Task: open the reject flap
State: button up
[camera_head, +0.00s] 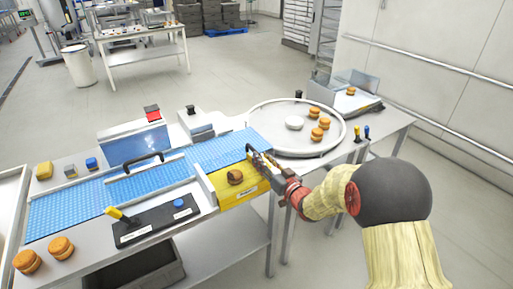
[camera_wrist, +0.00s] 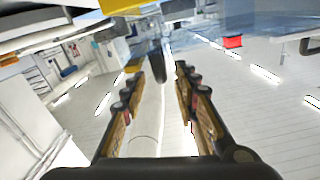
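A yellow panel (camera_head: 240,193), which I take to be the reject flap, is at the near right end of the blue conveyor. A dark, rounded bar (camera_wrist: 156,66) shows between or beyond the fingertips, and a bit of yellow (camera_wrist: 132,66) shows by the left one. The flap looks closed, but its hinge is hidden.
A black control panel (camera_head: 155,220) has a yellow lever (camera_head: 121,216) and blue button. A round turntable (camera_head: 265,118) with several rounds stands behind my gripper. Floor right of the table is clear.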

aim_at(249, 146)
jog(key=b+x, duration=0.1)
jog(key=x, duration=0.5)
jog(key=shift+w+a+f+b, duration=0.15)
jog(key=shift+w+a+b, duration=0.1)
jog(key=shift+a+b, duration=0.15)
jog(key=shift+w+a, duration=0.1)
jog(key=shift+w, duration=0.2)
jog(key=shift+c, duration=0.3)
grip_shut()
